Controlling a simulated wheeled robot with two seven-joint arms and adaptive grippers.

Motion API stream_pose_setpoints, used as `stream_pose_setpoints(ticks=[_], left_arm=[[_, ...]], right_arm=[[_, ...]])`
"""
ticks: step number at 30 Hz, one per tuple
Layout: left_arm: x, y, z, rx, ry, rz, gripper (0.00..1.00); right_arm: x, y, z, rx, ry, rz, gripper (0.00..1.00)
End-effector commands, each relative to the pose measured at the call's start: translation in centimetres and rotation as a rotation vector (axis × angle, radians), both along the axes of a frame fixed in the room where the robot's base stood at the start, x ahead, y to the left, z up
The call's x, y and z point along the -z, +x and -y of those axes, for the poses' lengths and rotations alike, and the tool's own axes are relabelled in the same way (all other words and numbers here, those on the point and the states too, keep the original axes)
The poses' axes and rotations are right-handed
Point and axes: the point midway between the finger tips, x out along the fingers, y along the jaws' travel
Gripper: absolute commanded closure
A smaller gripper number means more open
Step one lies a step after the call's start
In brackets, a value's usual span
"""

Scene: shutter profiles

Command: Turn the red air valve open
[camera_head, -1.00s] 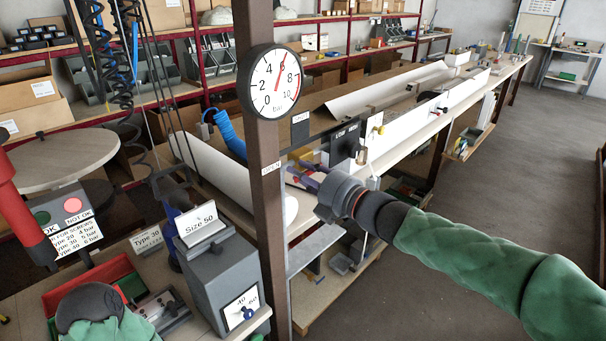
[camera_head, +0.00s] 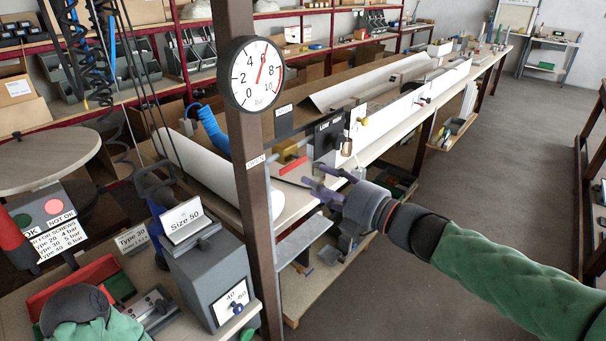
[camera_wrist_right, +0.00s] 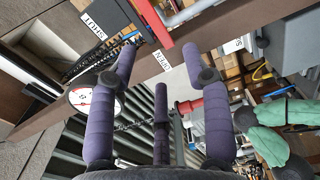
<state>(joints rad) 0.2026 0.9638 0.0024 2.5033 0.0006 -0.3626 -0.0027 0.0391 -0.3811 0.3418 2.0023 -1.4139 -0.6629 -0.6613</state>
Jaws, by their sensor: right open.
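The red valve handle (camera_head: 293,166) is a flat bar beside the brown post, to the right of the OPEN label (camera_head: 255,162) and below the SHUT label (camera_head: 283,110). My right gripper (camera_head: 313,176) is open just right of the handle, fingers pointing left toward it. In the right wrist view the red handle (camera_wrist_right: 152,22) crosses the top, between the SHUT label (camera_wrist_right: 93,25) and the OPEN label (camera_wrist_right: 163,60). The spread purple fingers (camera_wrist_right: 160,62) are below it, with nothing between them.
A round pressure gauge (camera_head: 251,75) on the brown post (camera_head: 246,190) reads about 6. A blue hose (camera_head: 212,133) and a long white profile (camera_head: 205,175) lie behind the post. A grey box (camera_head: 208,280) stands in front.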

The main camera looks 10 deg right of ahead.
Motion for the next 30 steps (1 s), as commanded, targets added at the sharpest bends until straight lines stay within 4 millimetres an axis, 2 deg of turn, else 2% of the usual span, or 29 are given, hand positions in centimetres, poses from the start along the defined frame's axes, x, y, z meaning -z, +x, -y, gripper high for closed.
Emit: stream_pose_setpoints(ticks=[3, 7, 20, 23, 26, 30], left_arm=[[0.0, 0.0, 0.0, 0.000, 0.000, 0.000, 0.60], [0.0, 0.0, 0.0, 0.000, 0.000, 0.000, 0.60], [0.0, 0.0, 0.0, 0.000, 0.000, 0.000, 0.60], [-0.1, 0.0, 0.0, 0.000, 0.000, 0.000, 0.60], [-0.1, 0.0, 0.0, 0.000, 0.000, 0.000, 0.60], [-0.3, 0.0, 0.0, 0.000, 0.000, 0.000, 0.60]], right_arm=[[0.0, -1.1, 1.1, 0.003, -0.001, 0.001, 0.51], [0.0, -1.9, 1.5, 0.002, 0.001, 0.001, 0.51], [0.4, -1.8, 1.6, 0.002, 0.011, -0.014, 0.51], [2.1, -0.8, 1.4, 0.012, 0.064, -0.077, 0.51], [5.5, 1.0, 1.3, 0.042, 0.165, -0.200, 0.51], [12.2, 3.5, 1.1, 0.116, 0.348, -0.430, 0.51]])
